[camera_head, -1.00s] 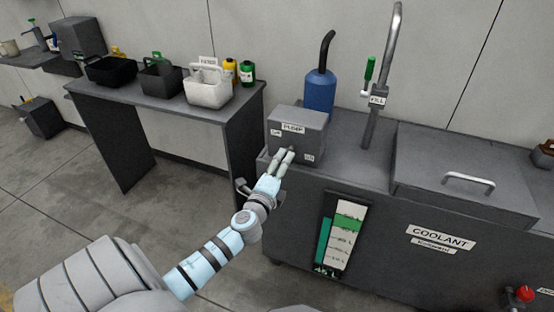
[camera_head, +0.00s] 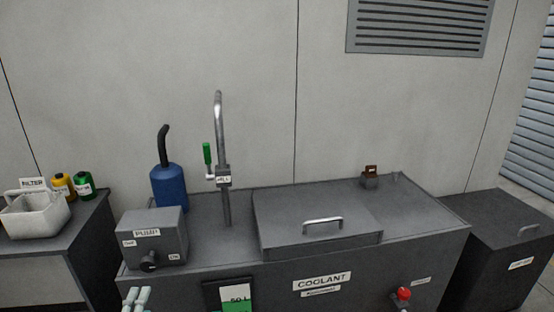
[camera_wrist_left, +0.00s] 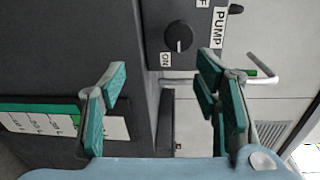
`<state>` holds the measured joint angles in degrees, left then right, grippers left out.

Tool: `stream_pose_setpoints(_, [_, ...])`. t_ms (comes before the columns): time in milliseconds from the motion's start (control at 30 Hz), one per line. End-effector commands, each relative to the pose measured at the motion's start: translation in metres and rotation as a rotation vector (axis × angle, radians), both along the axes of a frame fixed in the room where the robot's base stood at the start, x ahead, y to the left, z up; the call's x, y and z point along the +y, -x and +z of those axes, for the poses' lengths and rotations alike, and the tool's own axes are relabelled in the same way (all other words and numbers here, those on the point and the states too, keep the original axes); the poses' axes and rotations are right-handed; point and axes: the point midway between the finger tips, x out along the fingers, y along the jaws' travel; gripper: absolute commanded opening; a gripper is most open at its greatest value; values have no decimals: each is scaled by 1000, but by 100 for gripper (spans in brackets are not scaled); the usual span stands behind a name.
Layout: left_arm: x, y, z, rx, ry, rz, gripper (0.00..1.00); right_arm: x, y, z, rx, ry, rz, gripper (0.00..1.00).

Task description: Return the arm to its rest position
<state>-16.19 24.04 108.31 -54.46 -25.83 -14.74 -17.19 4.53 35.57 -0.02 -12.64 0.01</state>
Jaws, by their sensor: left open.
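My left gripper (camera_head: 136,296) shows only as pale fingertips at the bottom left of the head view, below the pump box. In the left wrist view the gripper (camera_wrist_left: 165,88) has its two green-padded fingers wide apart with nothing between them. The grey pump box (camera_head: 172,222) stands on the left end of the coolant tank. Its dark knob (camera_head: 148,260) sits on the front face between two small labels. The knob (camera_wrist_left: 178,38) also shows in the left wrist view, beyond the fingertips and apart from them. My right gripper is not in view.
The coolant tank (camera_head: 420,243) has a lid with a handle (camera_head: 323,226), a red knob (camera_head: 403,293) and a level gauge (camera_head: 236,297). A fill pipe (camera_head: 224,150) and blue canister (camera_head: 170,187) stand behind the pump box. A table with a filter basket (camera_head: 35,217) is left.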

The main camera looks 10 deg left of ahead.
Motion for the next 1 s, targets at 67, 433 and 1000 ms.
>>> stream_pose_setpoints(67, [9,7,-48,83,125,22,56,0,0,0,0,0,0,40])
stream_pose_setpoints(433, [-30,259,-322,615,1092,685,56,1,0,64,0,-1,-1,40])
stream_pose_setpoints(1000, [-113,389,-331,787,1271,983,56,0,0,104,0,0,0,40])
